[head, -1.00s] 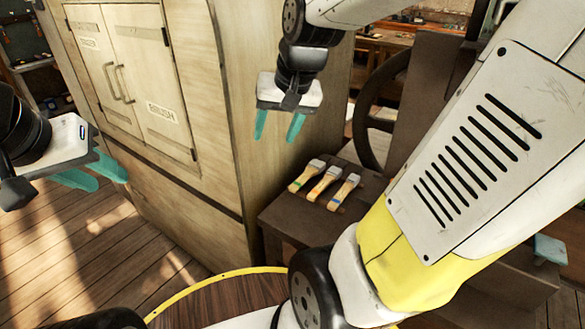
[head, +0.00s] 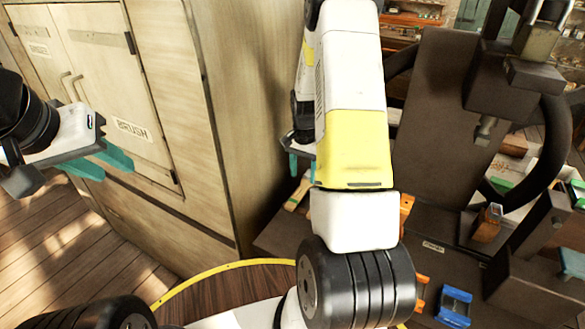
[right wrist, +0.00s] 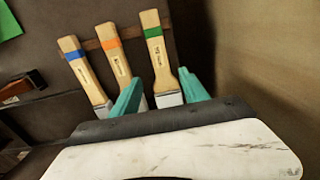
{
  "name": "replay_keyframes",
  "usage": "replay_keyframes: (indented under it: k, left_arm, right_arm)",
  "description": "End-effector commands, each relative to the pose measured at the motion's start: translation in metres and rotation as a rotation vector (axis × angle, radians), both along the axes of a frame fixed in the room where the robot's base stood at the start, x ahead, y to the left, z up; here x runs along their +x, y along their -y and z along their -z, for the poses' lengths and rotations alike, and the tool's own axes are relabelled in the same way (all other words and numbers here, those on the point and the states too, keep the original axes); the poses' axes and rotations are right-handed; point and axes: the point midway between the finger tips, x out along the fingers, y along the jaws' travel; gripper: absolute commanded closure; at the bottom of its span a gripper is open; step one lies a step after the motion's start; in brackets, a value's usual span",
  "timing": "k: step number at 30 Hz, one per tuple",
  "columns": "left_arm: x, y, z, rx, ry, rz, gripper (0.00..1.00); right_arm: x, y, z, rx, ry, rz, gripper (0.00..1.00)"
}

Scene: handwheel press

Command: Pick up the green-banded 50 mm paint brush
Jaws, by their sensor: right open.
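The green-banded brush (right wrist: 155,55) is the rightmost of three brushes in the right wrist view. It has a pale wooden handle and a metal ferrule. My right gripper (right wrist: 162,95) is open, with the ferrule end between its teal fingers; whether they touch it I cannot tell. In the head view a pale brush handle (head: 298,194) shows just below my right gripper (head: 303,165), which my own arm partly hides. My left gripper (head: 108,162) is at the left, its fingers apart and empty, in front of the cabinet.
An orange-banded brush (right wrist: 113,55) and a blue-banded brush (right wrist: 83,68) lie left of the green-banded one. A tall wooden cabinet (head: 215,110) stands close beside the brushes. A dark press (head: 440,110) and a blue bin (head: 454,305) are at the right.

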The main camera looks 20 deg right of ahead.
Motion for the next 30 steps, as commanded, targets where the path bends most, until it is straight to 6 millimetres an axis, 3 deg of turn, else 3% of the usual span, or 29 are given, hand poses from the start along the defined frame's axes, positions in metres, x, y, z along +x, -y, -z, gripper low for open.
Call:
replay_keyframes:
  k: [13, 23, 30]
  left_arm:
    - [0.000, 0.000, 0.000, 0.000, 0.000, 0.000, 0.64]
    - [0.000, 0.000, 0.000, 0.000, 0.000, 0.000, 0.64]
    - [0.000, 0.000, 0.000, 0.000, 0.000, 0.000, 0.64]
  right_arm:
    - [0.002, -0.001, 0.059, 0.002, -0.003, -0.003, 0.47]
    - [0.003, -0.001, 0.065, 0.001, 0.001, -0.003, 0.47]
    - [0.003, -0.002, 0.065, 0.001, 0.000, -0.003, 0.94]
